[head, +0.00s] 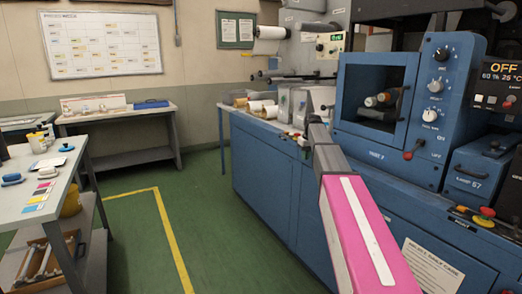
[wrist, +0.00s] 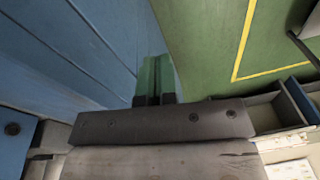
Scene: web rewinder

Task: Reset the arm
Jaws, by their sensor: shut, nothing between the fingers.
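My arm (head: 362,225), with a pink and white link, reaches from the lower right of the head view up toward the blue machine's worktop. Its grey far part (head: 322,150) ends near the worktop edge; the fingers cannot be made out there. In the wrist view my gripper (wrist: 154,80) shows two green fingers close together, shut and empty. They stand beside the blue machine side panel (wrist: 85,45), with green floor to their right. I cannot tell how far they are from the panel.
The blue rewinder (head: 265,165) fills the right side, with an open chamber (head: 375,100) and control knobs (head: 437,85). Rolls (head: 262,108) lie on its worktop. A grey table (head: 50,185) stands at left, a bench (head: 118,118) at the back. Green floor (head: 130,235) between is clear.

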